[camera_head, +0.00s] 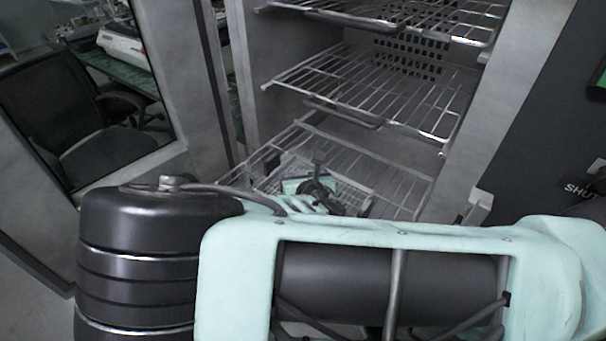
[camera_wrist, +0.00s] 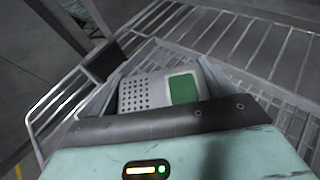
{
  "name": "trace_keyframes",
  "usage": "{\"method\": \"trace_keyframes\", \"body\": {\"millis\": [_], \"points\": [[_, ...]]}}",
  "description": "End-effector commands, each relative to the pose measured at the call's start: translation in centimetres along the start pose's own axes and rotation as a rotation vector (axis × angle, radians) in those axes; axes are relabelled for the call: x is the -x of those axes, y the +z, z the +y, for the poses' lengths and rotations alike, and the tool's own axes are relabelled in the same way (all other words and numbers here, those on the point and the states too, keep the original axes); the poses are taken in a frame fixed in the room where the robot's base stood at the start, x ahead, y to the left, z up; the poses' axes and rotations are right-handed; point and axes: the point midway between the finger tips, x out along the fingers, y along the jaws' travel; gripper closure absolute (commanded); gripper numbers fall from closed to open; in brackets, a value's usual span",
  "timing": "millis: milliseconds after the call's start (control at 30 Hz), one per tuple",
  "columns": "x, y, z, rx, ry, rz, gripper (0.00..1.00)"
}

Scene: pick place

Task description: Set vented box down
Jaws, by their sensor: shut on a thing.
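The vented box (camera_wrist: 146,93) is pale grey, with rows of dark holes and a green panel (camera_wrist: 183,88) on its right part. In the wrist view it sits between the two pale green fingers of my gripper (camera_wrist: 163,78), which is shut on it. The dark wrist edge hides its near side. In the head view my gripper (camera_head: 318,190) is low inside an open cabinet, over the lowest wire shelf (camera_head: 385,165). The box cannot be made out clearly there. I cannot tell whether it touches the shelf.
Two more wire shelves, the middle one (camera_head: 370,95) and the top one (camera_head: 420,15), hang above my gripper. Cabinet side walls (camera_head: 490,110) flank it. A finer wire grid (camera_wrist: 240,85) lies beside the box. An open glass door (camera_head: 90,90) stands left, with a chair behind.

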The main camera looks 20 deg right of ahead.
Motion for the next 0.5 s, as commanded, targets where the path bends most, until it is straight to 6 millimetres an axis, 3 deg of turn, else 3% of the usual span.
{"method": "trace_keyframes", "body": {"millis": [133, 167, 200, 500], "points": [[-0.16, -0.39, 0.00, 0.000, 0.000, 0.000, 0.44], [-0.12, -0.29, 0.00, -0.001, 0.000, 0.000, 0.10], [-0.10, -0.26, 0.00, -0.001, 0.000, 0.000, 0.00], [0.08, 0.20, -0.01, -0.001, 0.000, 0.000, 0.00]]}}
